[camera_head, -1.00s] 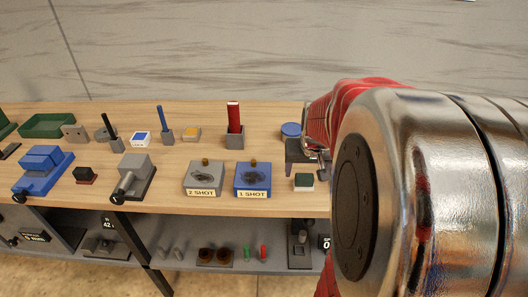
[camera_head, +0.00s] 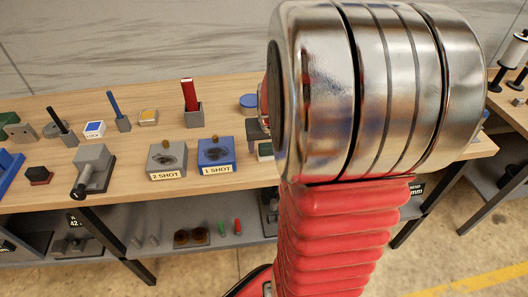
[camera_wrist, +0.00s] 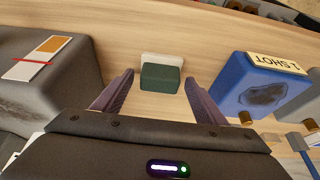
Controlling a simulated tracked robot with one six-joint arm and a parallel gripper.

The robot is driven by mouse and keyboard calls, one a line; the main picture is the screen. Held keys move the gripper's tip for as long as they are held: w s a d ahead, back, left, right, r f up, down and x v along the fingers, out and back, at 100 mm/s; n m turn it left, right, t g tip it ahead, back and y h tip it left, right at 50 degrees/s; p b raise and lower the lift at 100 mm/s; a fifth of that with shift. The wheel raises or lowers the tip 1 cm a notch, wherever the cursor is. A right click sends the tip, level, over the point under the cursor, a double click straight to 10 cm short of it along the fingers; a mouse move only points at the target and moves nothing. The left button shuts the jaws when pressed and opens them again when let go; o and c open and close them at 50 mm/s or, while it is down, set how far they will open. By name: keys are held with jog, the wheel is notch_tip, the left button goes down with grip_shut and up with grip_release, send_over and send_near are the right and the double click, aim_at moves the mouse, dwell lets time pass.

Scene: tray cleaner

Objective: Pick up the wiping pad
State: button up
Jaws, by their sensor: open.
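The wiping pad looks to be the small block with a dark green top and a white side. In the wrist view the pad (camera_wrist: 161,78) lies on the wooden bench between and just beyond the fingertips. My gripper (camera_wrist: 159,82) is open, with one dark finger to each side and no clear contact with the pad. My arm hides most of the gripper there.
A blue "1 SHOT" block (camera_head: 216,154) stands close to the pad, with a grey "2 SHOT" block (camera_head: 167,160) beyond it. A round blue-topped thing (camera_head: 249,101) is behind the pad. A grey block with a label (camera_wrist: 45,85) stands on the other side in the wrist view.

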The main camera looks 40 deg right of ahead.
aim_at(267, 145)
jog(key=shift+c, duration=0.2)
jog(key=c, duration=1)
jog(key=shift+r, duration=0.2)
notch_tip(267, 145, up, 10)
jog(key=shift+f, duration=0.15)
dwell(0.4)
